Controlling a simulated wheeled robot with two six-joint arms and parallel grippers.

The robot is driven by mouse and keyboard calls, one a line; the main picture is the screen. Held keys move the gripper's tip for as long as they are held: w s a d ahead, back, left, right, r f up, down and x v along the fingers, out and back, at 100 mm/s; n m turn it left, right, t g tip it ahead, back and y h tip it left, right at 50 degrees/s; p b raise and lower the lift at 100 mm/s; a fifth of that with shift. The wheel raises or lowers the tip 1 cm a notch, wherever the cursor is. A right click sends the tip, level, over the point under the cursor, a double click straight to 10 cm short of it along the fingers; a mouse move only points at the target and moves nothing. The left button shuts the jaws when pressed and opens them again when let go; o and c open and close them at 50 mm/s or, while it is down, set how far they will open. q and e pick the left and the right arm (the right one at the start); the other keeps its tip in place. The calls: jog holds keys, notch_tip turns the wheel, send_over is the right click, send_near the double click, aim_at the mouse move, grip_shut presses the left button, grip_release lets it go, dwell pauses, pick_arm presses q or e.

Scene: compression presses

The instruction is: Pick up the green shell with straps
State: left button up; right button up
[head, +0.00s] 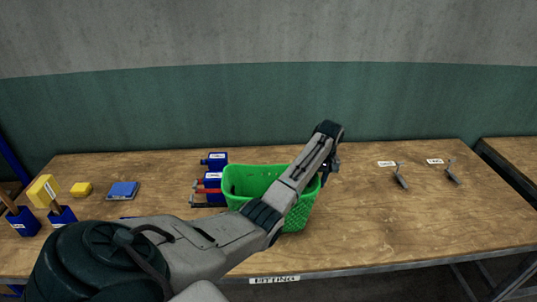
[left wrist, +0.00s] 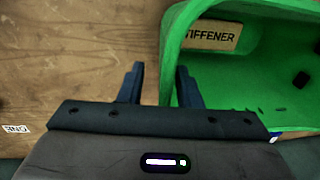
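The green shell (head: 236,184) is an open-topped bin with perforated walls, standing on the wooden table (head: 360,220). My left arm crosses in front of it, and my left gripper (head: 328,164) is at its right end. In the left wrist view the gripper (left wrist: 160,70) is open. One finger is outside the shell's wall (left wrist: 170,45) and the other is on the inner side, with a gap between them. A tan piece marked "IFFENER" (left wrist: 212,36) shows inside the shell. I cannot make out straps. My right gripper is not in view.
Blue bottles (head: 214,160) and red-handled tools (head: 207,188) stand just left of the shell. Two small grey tools (head: 401,178) lie at the right. The table between is clear.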

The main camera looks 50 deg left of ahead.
pick_arm(q)
jog(key=shift+s+a+f, duration=0.15)
jog(key=shift+f, duration=0.4)
jog(key=shift+a+f, duration=0.35)
jog(key=shift+d, duration=0.25)
jog(key=shift+d+r, duration=0.15)
jog(key=shift+r, duration=0.05)
jog(key=shift+a+f, duration=0.2)
jog(key=shift+f, duration=0.1)
jog(key=shift+d, duration=0.15)
grip_shut()
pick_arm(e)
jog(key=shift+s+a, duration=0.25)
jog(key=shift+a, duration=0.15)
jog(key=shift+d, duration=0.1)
